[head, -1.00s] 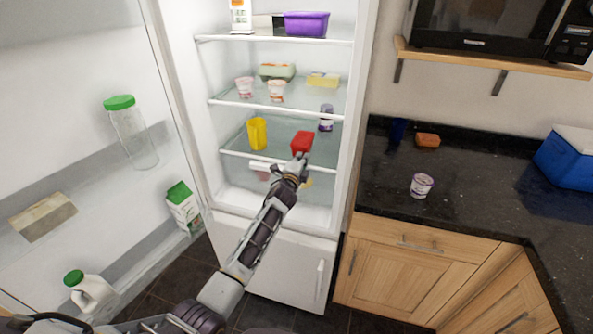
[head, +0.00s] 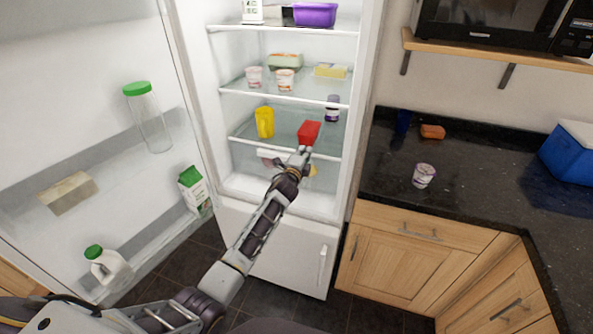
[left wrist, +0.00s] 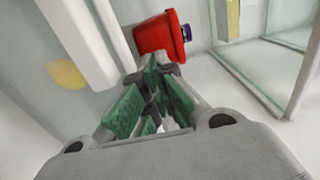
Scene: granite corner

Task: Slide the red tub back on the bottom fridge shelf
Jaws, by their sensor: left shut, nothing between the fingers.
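The red tub (head: 309,132) stands on the lowest glass shelf (head: 240,133) of the open fridge, right of a yellow cup. My left gripper (head: 303,152) is at the front edge of that shelf, just in front of the tub. In the left wrist view the tub (left wrist: 160,36) is right beyond my shut, empty fingertips (left wrist: 152,66). I cannot tell whether they touch it. My right gripper is not in view.
A yellow cup (head: 264,122) stands left of the tub, and a purple-and-white jar (head: 332,108) stands behind it to the right. A shelf with small pots (head: 285,79) is above. The open fridge door (head: 90,110) is at the left, the dark counter (head: 470,170) at the right.

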